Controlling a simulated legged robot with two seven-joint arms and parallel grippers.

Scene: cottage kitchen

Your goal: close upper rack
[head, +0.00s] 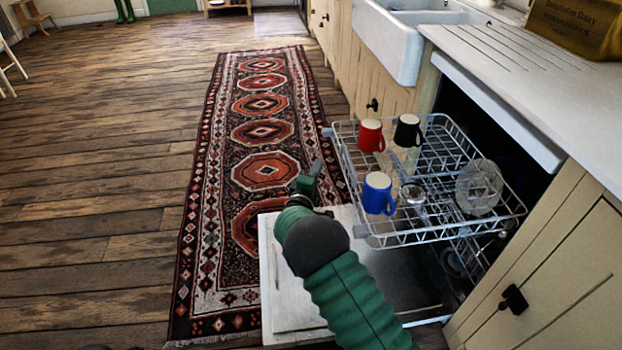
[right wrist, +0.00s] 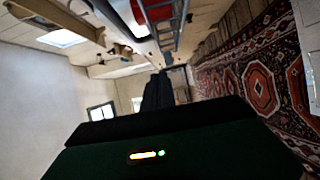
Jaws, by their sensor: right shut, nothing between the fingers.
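The upper rack (head: 452,237) is a white wire basket, slid out of the dishwasher under the counter. It carries a red mug (head: 370,136), a black mug (head: 408,131), a blue mug (head: 378,194) and clear glassware (head: 479,187). My right gripper (head: 314,174) is shut and empty, just left of the rack's outer end, with a small gap in the picture; I cannot tell if it touches. In the right wrist view the dark fingers (right wrist: 158,92) are together, with the rack (right wrist: 163,28) above them. My left gripper is not clearly visible.
The dishwasher door (head: 290,300) hangs open below the rack, under my right forearm. A white sink (head: 390,40) and countertop (head: 540,90) are above and behind. A patterned runner rug (head: 250,130) lies left of the rack, with clear wooden floor (head: 100,180) beyond.

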